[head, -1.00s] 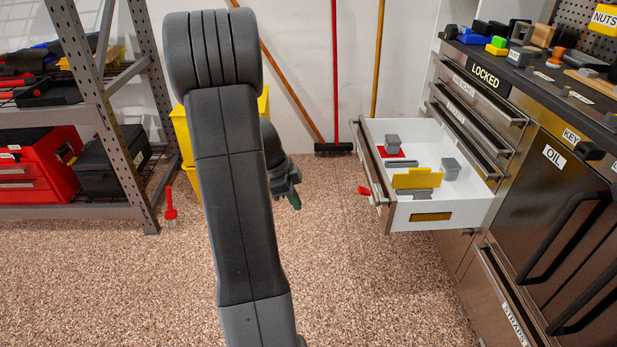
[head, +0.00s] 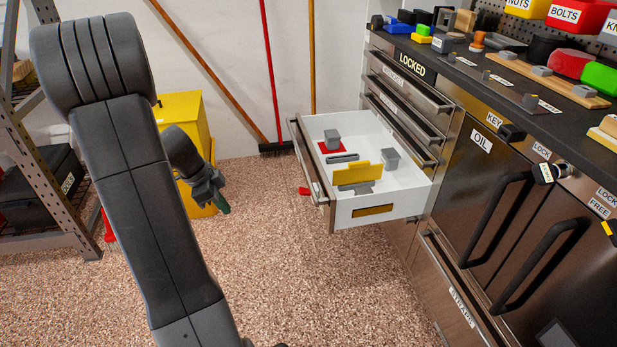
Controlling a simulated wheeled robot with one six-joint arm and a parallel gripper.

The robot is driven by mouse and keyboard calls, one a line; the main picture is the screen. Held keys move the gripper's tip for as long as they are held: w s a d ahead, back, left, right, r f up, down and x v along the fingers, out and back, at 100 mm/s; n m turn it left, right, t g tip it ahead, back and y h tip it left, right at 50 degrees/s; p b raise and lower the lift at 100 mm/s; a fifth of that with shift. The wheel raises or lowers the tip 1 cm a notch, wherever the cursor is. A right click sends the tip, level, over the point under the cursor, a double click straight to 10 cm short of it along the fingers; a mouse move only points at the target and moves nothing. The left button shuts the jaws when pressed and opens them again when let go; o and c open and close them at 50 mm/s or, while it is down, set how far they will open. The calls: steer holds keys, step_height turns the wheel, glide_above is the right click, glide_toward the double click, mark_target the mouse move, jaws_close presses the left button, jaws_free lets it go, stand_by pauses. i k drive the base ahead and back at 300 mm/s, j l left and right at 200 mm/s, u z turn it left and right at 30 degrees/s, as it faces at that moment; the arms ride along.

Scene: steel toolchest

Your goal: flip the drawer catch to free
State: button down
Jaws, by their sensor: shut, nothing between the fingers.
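A dark lever with a yellow tip (head: 608,228) is cut off by the right edge of the head view, below labels LOCK and FREE (head: 599,207). It looks like the catch, but too little shows to tell its setting. The open drawer (head: 392,209) is white inside, with a steel front, and sticks out from the toolchest. My gripper (head: 221,204) is shut and empty, low in front of the yellow bin, left of the drawer and well apart from it and the lever. My arm hides part of the left side.
The toolchest (head: 455,160) fills the right side, with a LOCKED sign (head: 411,63) and two long black door handles. Yellow bins (head: 180,108) and a broom (head: 276,147) stand by the wall.

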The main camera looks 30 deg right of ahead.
mark_target(303, 191)
steer(key=i+l, duration=0.1)
steer(key=l, duration=0.3)
steer(key=i+l, duration=0.1)
steer(key=l, duration=0.3)
steer(key=i+l, duration=0.1)
steer(key=l, duration=0.3)
